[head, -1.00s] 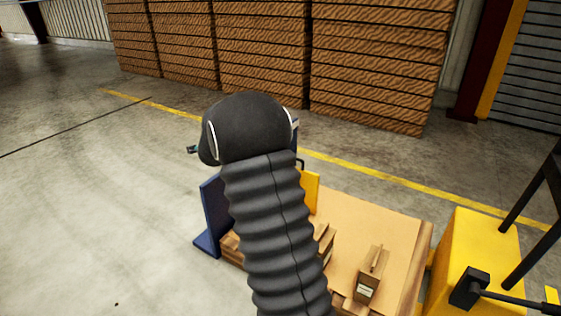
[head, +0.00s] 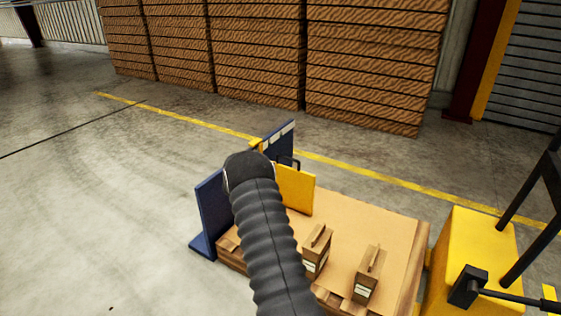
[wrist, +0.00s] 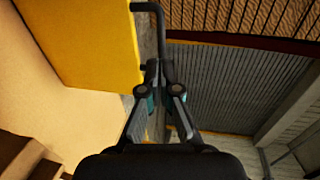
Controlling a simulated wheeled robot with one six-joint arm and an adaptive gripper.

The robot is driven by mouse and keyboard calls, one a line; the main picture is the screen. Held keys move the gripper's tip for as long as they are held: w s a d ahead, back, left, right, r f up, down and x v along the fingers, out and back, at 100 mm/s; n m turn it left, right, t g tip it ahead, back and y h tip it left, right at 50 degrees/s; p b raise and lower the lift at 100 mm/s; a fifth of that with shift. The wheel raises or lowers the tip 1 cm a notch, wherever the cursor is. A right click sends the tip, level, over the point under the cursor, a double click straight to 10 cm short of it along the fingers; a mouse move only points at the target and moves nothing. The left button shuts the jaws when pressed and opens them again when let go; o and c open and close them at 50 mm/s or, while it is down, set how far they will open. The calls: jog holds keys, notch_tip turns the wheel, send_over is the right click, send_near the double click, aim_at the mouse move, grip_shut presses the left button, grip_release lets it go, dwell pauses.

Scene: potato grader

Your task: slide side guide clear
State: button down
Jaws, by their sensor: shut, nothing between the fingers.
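The side guide appears as an upright yellow panel (head: 297,190) on the wooden pallet-like deck, beside my arm in the head view. A black handle (head: 291,161) sticks out at its top. In the wrist view the yellow panel (wrist: 95,45) fills the upper left, and the bent dark handle (wrist: 160,22) runs from its edge down toward my fingertips. My gripper (wrist: 158,68) is shut and empty, its fingertips together at the lower end of the handle. I cannot tell whether they touch it. In the head view my arm hides the gripper.
Blue upright plates stand at the left (head: 213,210) and back (head: 279,138) of the deck (head: 375,230). Small cartons (head: 317,252) sit on its front part. A yellow machine block (head: 475,255) with black bars stands right. Stacked brown crates (head: 375,60) line the back. Floor at left is clear.

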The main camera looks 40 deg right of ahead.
jog(key=x, duration=0.9)
jog(key=shift+a, duration=0.1)
